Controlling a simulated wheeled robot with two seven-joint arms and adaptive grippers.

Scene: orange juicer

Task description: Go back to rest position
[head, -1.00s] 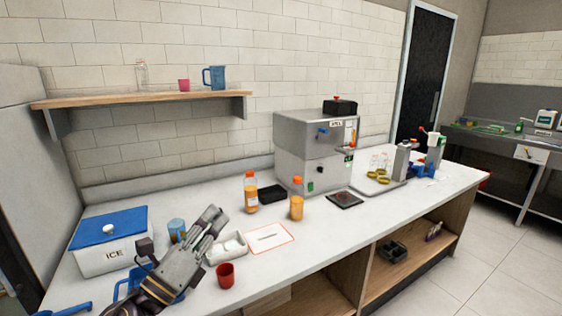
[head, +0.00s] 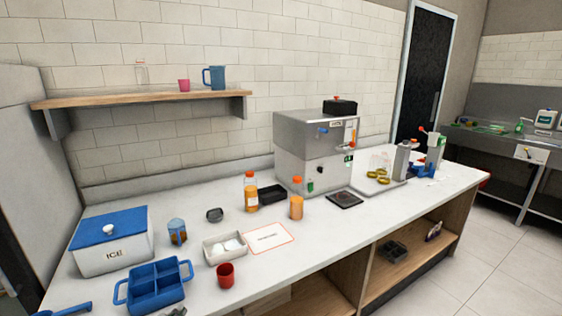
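My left gripper shows only as a small grey tip (head: 174,312) at the bottom edge of the head view, just below the blue divided tray (head: 184,291). The rest of it is out of the picture, and I cannot see whether its fingers are open. My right gripper is not in view. The orange juicer machine (head: 296,167) stands at the back of the white counter. Two orange bottles (head: 251,198) (head: 297,208) stand in front of it.
A blue-lidded ice box (head: 112,256), a blue cup (head: 177,236), a white tray with white items (head: 210,258), a red cup (head: 225,275) and a labelled card (head: 268,238) sit on the counter's left half. A wooden shelf (head: 140,99) hangs above.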

